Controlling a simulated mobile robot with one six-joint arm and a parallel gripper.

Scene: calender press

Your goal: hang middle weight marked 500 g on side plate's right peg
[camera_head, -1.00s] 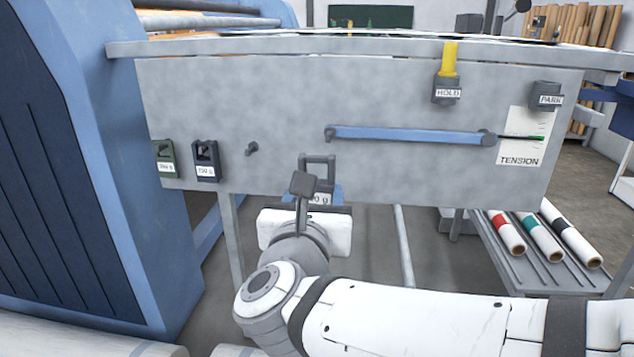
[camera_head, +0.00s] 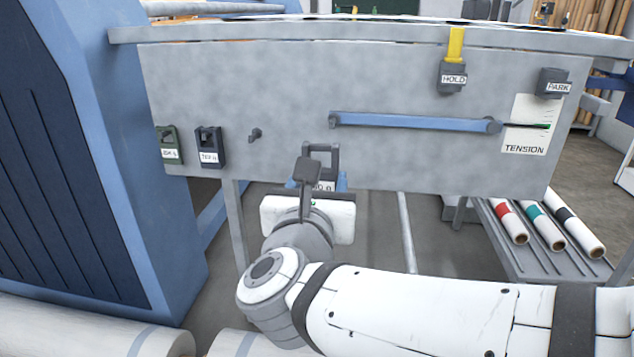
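The middle weight (camera_head: 341,182) is a blue block with a dark loop handle on top. Its white label is partly hidden, with only its last characters showing. My gripper (camera_head: 308,184) is in front of it and appears shut on it, though the grip is partly hidden. The weight is at the lower edge of the grey side plate (camera_head: 400,80), below the left end of the blue lever. A bare peg (camera_head: 255,135) sticks out of the plate to the left, higher than the weight. Whether the weight touches the plate cannot be told.
A green weight (camera_head: 168,146) and a dark weight (camera_head: 209,147) hang left of the bare peg. A blue lever (camera_head: 415,122) runs right to the TENSION scale (camera_head: 526,125). HOLD (camera_head: 452,77) and PARK (camera_head: 554,84) blocks sit above. A blue machine housing (camera_head: 110,120) stands left.

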